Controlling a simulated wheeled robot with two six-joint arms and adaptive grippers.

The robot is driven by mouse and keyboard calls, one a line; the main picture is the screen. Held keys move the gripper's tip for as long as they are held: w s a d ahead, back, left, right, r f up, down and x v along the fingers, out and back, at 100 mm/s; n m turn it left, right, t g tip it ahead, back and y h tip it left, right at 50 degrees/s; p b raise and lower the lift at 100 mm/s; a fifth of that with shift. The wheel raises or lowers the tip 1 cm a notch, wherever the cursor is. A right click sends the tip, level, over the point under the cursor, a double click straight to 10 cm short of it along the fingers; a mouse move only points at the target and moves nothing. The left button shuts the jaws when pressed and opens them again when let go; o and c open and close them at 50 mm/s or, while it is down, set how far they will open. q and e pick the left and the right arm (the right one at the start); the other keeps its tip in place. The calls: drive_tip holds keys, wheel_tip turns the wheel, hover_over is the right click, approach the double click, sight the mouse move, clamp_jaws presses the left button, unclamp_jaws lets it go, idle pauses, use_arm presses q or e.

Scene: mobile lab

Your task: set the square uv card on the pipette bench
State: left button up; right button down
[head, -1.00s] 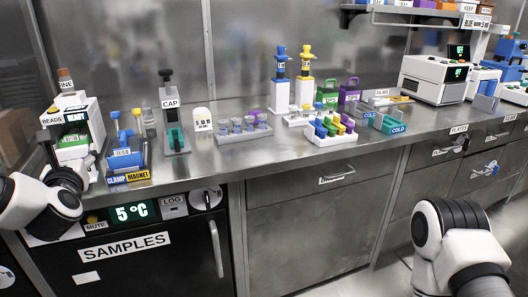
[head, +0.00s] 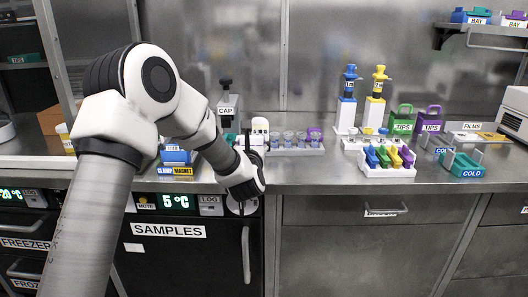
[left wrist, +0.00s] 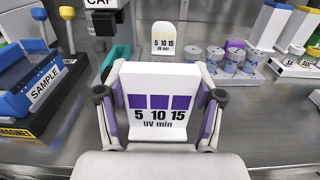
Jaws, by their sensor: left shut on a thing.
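My left gripper (head: 248,160) reaches over the front of the steel bench (head: 325,178). In the left wrist view the gripper (left wrist: 160,112) is shut on the square UV card (left wrist: 159,90), white with purple squares and "5 10 15 UV min". The card is upright between its fingers. In the head view the hand hides the held card. A second UV card (left wrist: 163,38) with a rounded top and pale yellow patches stands on the bench beyond it, also in the head view (head: 260,126). A blue pipette (head: 349,83) and a yellow pipette (head: 379,83) stand on white blocks. My right gripper is out of view.
A rack of coloured pieces (head: 388,170) stands farther right. The bench front before the vials is clear.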

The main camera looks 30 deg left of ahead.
use_arm(q)
drive_tip(key=w, duration=0.4)
drive_tip(key=shift+f, duration=0.2)
drive_tip(key=f, duration=0.3)
drive_tip(key=shift+w, duration=0.2)
drive_tip(key=shift+f, duration=0.35)
drive_tip(key=shift+f+b, duration=0.15)
drive_tip(key=shift+b, duration=0.35)
drive_tip(key=o, duration=1)
drive_tip(key=shift+o, duration=0.2)
